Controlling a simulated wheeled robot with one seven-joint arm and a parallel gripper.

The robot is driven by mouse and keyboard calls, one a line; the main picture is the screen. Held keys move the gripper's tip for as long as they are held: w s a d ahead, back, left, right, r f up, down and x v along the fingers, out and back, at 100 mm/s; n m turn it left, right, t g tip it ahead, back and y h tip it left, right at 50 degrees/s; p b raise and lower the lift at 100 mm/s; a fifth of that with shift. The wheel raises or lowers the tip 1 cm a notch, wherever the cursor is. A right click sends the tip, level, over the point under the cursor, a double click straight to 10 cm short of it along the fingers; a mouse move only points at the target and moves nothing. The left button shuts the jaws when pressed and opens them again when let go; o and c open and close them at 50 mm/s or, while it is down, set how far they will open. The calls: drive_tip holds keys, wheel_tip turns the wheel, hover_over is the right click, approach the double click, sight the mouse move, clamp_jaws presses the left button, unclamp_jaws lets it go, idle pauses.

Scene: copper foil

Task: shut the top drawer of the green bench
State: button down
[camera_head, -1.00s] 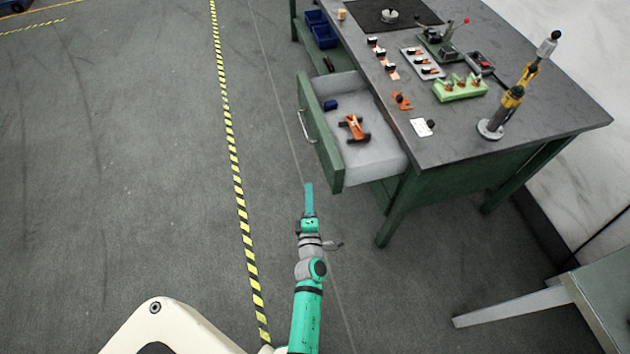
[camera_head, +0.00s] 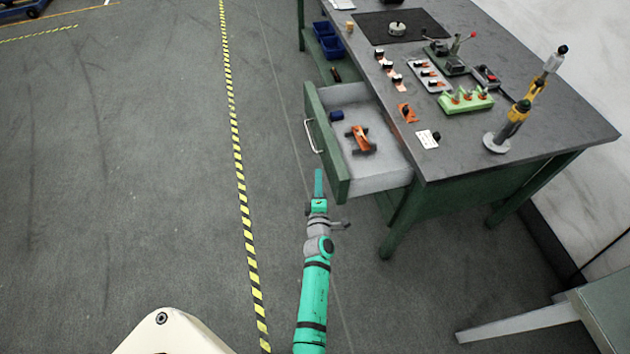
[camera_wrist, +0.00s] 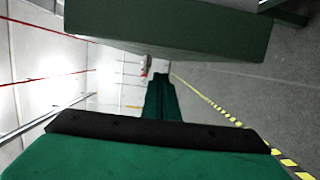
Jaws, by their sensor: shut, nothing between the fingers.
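The green bench (camera_head: 470,200) has a dark grey top. Its top drawer (camera_head: 372,150) is pulled out to the left, with a green front (camera_head: 328,148) and a metal handle (camera_head: 312,136). An orange clamp-like tool (camera_head: 361,139) and a small blue block (camera_head: 336,116) lie inside. My gripper (camera_head: 318,172) is shut and empty, just outside the drawer front, close to its near lower end. In the wrist view a green panel (camera_wrist: 170,28), which looks like the drawer front, is close to my gripper (camera_wrist: 160,90). I cannot tell whether they touch.
Several small parts, a green holder (camera_head: 466,101) and a yellow tool on a stand (camera_head: 513,118) sit on the bench top. Another table (camera_head: 605,310) stands at lower right. The floor left of the drawer is clear.

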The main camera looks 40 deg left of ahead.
drive_tip(key=shift+w+d, duration=0.8)
drive_tip(key=shift+w, duration=0.1)
